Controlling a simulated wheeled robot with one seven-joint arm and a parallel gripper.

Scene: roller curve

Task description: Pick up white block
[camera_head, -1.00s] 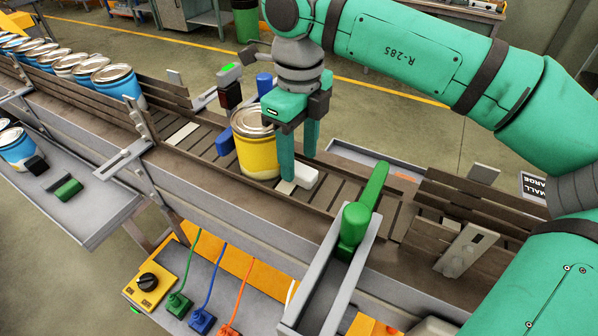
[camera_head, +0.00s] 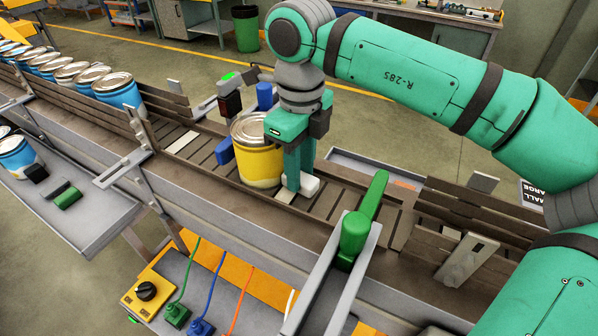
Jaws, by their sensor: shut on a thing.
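My gripper (camera_head: 299,184) points down over the slatted conveyor, right beside the yellow can. Its green fingers are close together, shut on the white block (camera_head: 311,187). The block's right end sticks out past the fingers; the rest is hidden behind them. The block is low at the slats; I cannot tell whether it touches them. The yellow can (camera_head: 258,168) with a metal lid stands upright on the conveyor just left of the fingers.
The conveyor (camera_head: 330,203) runs from upper left to lower right. A green-handled arm (camera_head: 363,222) stands at its near side on the right. A blue pad (camera_head: 224,150) is left of the can. Several blue cans (camera_head: 117,88) stand upstream.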

